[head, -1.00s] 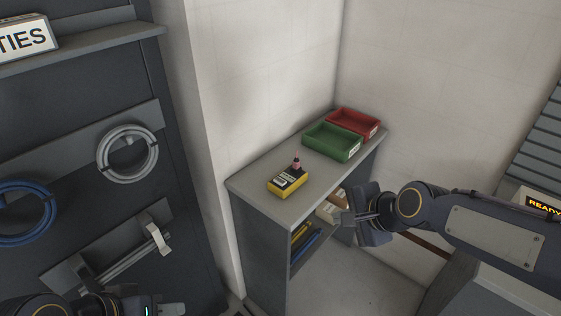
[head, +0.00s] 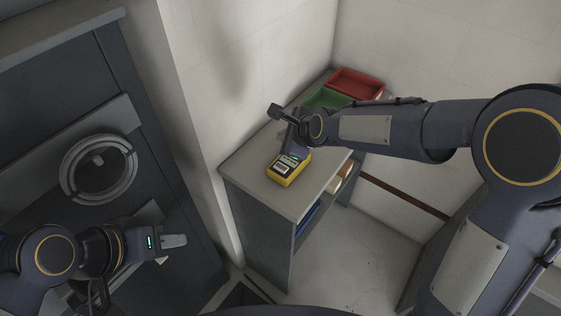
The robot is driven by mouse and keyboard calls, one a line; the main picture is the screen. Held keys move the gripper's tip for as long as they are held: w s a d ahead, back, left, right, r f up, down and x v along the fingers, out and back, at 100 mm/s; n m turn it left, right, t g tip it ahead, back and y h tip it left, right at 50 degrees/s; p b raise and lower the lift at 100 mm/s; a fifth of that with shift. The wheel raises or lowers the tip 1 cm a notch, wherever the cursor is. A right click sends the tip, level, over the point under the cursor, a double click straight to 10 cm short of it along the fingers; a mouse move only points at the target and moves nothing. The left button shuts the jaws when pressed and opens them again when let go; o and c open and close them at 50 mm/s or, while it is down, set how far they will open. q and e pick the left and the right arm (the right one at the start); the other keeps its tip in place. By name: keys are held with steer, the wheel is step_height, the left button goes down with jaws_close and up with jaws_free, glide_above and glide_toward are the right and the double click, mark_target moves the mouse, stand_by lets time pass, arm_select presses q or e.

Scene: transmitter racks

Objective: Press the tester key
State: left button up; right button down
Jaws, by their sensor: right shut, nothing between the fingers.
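The tester (head: 285,172) is a yellow box with a dark face and a white label, lying on top of the grey shelf unit (head: 245,172). A small green lit strip shows on its face. My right gripper (head: 290,143) is over the far end of the tester, shut with nothing in it. Its fingertips are hard to make out, and I cannot tell whether they touch the tester. The pink-topped piece at the tester's far end is hidden behind the gripper. My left gripper (head: 174,241) is at the lower left, away from the tester, seen from the side.
A green bin (head: 325,97) and a red bin (head: 358,82) stand behind my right arm on the shelf top. White walls close in the back. Floor is clear right of the shelf.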

steer(key=b, duration=0.7)
glide_above(284, 169)
step_height(284, 169, down, 8)
steer(key=shift+f+b, duration=0.45)
steer(key=shift+b, duration=0.05)
stand_by(1.5)
steer(key=shift+f, duration=0.4)
steer(key=shift+f+b, duration=0.35)
steer(key=shift+b, duration=0.2)
stand_by(0.6)
steer(key=shift+r+p, duration=0.8)
